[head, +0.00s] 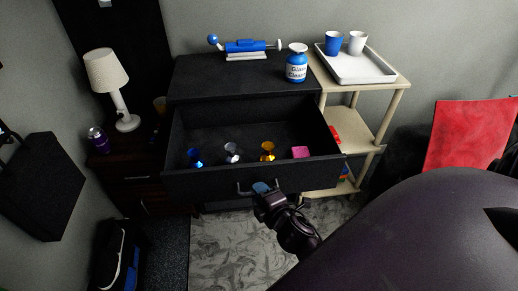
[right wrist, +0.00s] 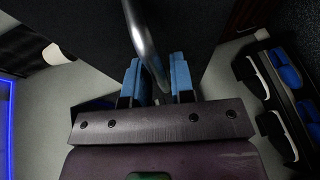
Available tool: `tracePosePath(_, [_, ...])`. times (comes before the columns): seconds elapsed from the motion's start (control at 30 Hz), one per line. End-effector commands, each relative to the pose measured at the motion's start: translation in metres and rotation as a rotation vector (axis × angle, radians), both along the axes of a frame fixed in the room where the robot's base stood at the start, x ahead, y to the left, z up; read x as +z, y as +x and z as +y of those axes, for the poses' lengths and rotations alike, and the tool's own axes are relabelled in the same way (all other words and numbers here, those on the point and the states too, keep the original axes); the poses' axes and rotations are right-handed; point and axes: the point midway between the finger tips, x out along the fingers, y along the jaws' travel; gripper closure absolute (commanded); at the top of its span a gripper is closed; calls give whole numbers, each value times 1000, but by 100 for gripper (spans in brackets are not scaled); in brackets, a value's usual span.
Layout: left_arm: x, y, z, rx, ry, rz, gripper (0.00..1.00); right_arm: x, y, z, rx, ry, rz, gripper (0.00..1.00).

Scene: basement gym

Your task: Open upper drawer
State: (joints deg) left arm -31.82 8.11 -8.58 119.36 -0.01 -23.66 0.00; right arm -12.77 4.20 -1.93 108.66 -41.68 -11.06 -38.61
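The upper drawer (head: 264,179) of the black dresser (head: 240,75) is pulled far out, and its inside is in view from above. Its metal handle (head: 243,190) is on the drawer front; in the right wrist view the handle (right wrist: 142,35) is a curved grey bar. My right gripper (head: 262,188) is at the handle, in front of the drawer. In the right wrist view its blue fingers (right wrist: 160,82) stand apart, with the bar passing between them and a gap showing. My left gripper is not in view.
The drawer holds a blue cup (head: 195,157), a silver cup (head: 232,152), a gold cup (head: 267,151) and a pink box (head: 300,152). A cleaner bottle (head: 297,66) stands on the dresser. A nightstand (head: 130,165) is left; a shelf with a tray (head: 372,72) is right.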

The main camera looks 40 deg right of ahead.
Motion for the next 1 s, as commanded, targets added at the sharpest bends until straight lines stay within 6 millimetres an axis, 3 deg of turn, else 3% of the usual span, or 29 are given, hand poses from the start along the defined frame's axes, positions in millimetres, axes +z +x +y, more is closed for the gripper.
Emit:
tracePosePath(0.5, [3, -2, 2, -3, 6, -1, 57, 16, -78, 12, -1, 2, 1, 77])
tracePosePath(0.7, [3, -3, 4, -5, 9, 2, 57, 19, -94, 14, -1, 0, 1, 77])
tracePosePath(1.0, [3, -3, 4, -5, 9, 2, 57, 20, -97, 14, 0, -1, -1, 77])
